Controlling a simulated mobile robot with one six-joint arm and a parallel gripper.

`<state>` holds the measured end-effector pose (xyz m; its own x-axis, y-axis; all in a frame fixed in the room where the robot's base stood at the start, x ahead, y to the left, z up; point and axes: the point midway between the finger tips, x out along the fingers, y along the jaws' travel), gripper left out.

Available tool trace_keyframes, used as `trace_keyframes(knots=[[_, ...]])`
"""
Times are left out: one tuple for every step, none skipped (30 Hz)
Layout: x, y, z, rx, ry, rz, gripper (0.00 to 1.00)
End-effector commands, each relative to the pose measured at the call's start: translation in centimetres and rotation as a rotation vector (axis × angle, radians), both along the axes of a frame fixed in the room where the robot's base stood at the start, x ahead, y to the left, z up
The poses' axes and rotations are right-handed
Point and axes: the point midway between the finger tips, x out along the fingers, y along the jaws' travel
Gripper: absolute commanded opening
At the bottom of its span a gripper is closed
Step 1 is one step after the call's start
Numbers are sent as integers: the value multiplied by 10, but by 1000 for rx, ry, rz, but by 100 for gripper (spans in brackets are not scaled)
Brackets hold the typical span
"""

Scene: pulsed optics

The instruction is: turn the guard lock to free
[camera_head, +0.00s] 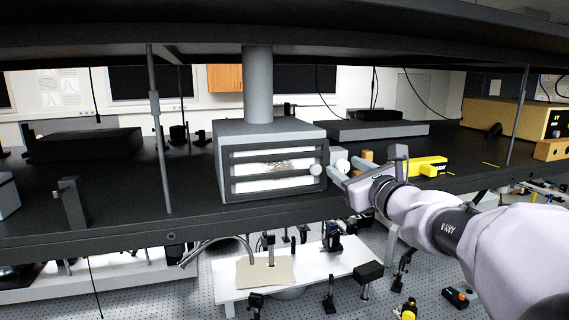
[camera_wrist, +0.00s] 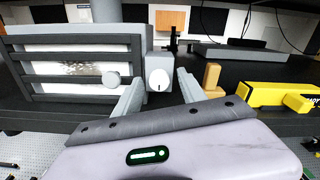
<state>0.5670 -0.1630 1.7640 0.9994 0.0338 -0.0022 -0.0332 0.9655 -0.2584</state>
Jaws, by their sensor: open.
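The guard lock appears to be a white round knob (camera_wrist: 159,79) with a short dark upright mark, on a small grey block beside the guarded box. It also shows in the head view (camera_head: 343,165). The grey box (camera_wrist: 80,27) has a barred, lit window and a round pale handle knob (camera_wrist: 111,79) at its right edge. My gripper (camera_wrist: 160,88) is open, pointing at the lock knob, with one finger to each side of it in the picture. Contact with the knob cannot be told. No lettering on the lock is legible.
A tan block (camera_wrist: 212,78) stands just right of the right finger. A yellow device (camera_wrist: 275,95) lies farther right on the dark shelf. A grey column (camera_head: 257,85) rises from the box. A dark upper shelf hangs overhead, and a thin post (camera_head: 157,130) stands left.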

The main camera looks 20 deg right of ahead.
Motion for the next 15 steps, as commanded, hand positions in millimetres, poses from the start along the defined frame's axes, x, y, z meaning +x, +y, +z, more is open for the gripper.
trace_keyframes(knots=[[0,0,0,0,0,0,48],[0,0,0,0,0,0,48],[0,0,0,0,0,0,48],[0,0,0,0,0,0,48],[0,0,0,0,0,0,48],[0,0,0,0,0,0,46],[0,0,0,0,0,0,40],[0,0,0,0,0,0,34],[0,0,0,0,0,0,27],[0,0,0,0,0,0,21],[0,0,0,0,0,0,15],[0,0,0,0,0,0,7],[0,0,0,0,0,0,1],[0,0,0,0,0,0,0],[0,0,0,0,0,0,0]])
